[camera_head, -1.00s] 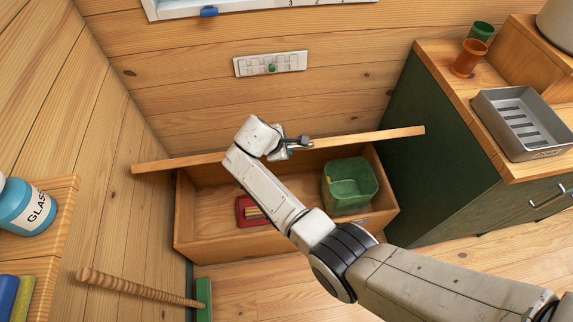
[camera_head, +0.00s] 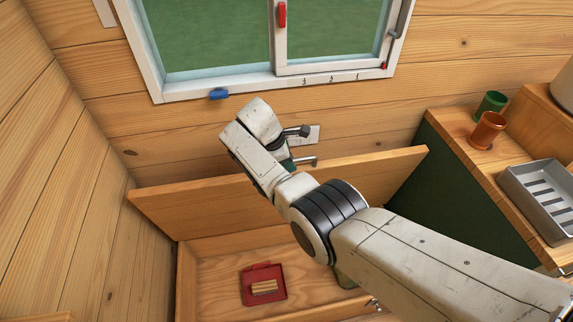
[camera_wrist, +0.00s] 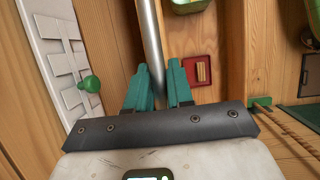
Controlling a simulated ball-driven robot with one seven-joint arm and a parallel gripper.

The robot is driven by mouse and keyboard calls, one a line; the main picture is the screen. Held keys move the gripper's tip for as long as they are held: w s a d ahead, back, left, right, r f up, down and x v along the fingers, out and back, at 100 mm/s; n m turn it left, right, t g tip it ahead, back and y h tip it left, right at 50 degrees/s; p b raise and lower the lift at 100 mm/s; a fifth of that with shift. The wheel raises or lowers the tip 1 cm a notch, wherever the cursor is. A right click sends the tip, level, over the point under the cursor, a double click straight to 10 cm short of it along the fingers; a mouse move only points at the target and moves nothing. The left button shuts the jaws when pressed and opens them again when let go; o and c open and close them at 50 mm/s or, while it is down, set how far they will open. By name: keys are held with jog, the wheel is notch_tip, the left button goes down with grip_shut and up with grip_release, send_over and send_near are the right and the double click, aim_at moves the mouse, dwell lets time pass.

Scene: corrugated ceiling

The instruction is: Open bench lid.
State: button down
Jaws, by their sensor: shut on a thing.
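The wooden bench lid (camera_head: 215,205) stands raised at the back of the open bench box, its broad inner face towards the head camera. Its metal bar handle (camera_head: 305,161) shows just above the lid's top edge, on the wall side. My gripper (camera_head: 289,163) is shut on this handle. In the wrist view, the teal fingers (camera_wrist: 160,75) close around the metal bar (camera_wrist: 150,30). My arm hides part of the lid and of the bench box (camera_head: 186,285).
A red tray (camera_head: 280,290) with wooden pieces lies in the box. A white panel with a green knob (camera_wrist: 92,83) is on the wall close behind the lid. A window (camera_head: 200,88) is above. A green-sided counter (camera_head: 440,190) with cups and a metal tray stands at right.

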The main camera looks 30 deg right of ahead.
jog(key=shift+w+d, duration=0.15)
jog(key=shift+w, duration=0.05)
jog(key=c, duration=1.1)
grip_release()
jog(key=v, duration=1)
jog(key=shift+r, duration=0.35)
